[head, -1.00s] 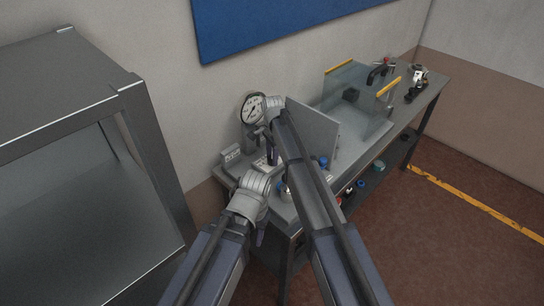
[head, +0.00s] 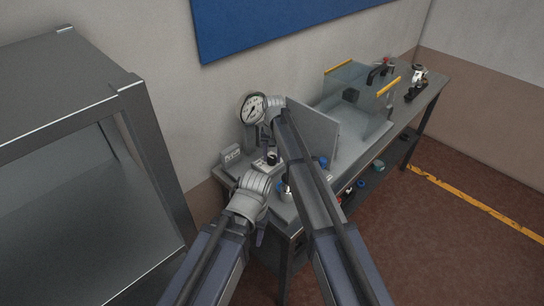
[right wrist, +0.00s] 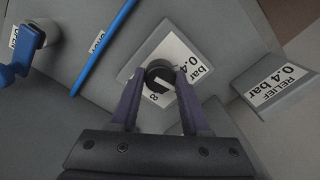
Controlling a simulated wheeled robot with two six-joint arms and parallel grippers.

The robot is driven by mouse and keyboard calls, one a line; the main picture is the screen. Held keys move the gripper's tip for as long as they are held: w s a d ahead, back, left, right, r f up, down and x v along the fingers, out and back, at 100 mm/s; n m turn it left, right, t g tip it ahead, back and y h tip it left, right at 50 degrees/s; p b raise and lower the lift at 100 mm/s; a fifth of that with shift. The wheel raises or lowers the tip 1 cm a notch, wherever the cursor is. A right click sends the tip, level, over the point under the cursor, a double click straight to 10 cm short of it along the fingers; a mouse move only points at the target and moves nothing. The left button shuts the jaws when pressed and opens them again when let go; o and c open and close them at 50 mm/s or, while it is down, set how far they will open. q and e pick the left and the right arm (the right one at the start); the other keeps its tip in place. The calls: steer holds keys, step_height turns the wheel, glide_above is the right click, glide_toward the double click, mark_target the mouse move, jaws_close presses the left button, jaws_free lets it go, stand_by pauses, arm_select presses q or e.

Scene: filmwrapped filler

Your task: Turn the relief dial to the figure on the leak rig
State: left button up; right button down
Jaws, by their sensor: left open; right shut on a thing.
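The relief dial (right wrist: 160,75) is a round black knob with a pale mark, on a white-labelled plate (right wrist: 188,52) that reads 0.4 bar; part of the scale is hidden. My right gripper (right wrist: 161,77) is shut on the dial, one finger on each side. A grey block beside it bears a card (right wrist: 281,84) reading RELIEF 0.4 bar. In the head view my right gripper (head: 268,137) reaches down at the bench's left end, by the round gauge (head: 254,108). My left gripper (head: 262,232) is lower, near the bench's front edge, open; its fingers are mostly hidden.
A blue handle (right wrist: 22,52) and a blue rod (right wrist: 105,45) lie left of the dial in the right wrist view. A grey upright panel (head: 314,130) and a clear guard (head: 350,80) stand on the bench. A steel cabinet (head: 160,150) stands left. The floor at right is clear.

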mark_target(273, 157)
steer(key=n, duration=0.5)
steer(key=shift+n, duration=2.4)
steer(key=shift+c, duration=1.8)
jaws_free()
step_height(273, 157, up, 8)
steer(key=p, duration=0.8)
steer(key=shift+d, duration=0.1)
steer(key=shift+w, duration=0.1)
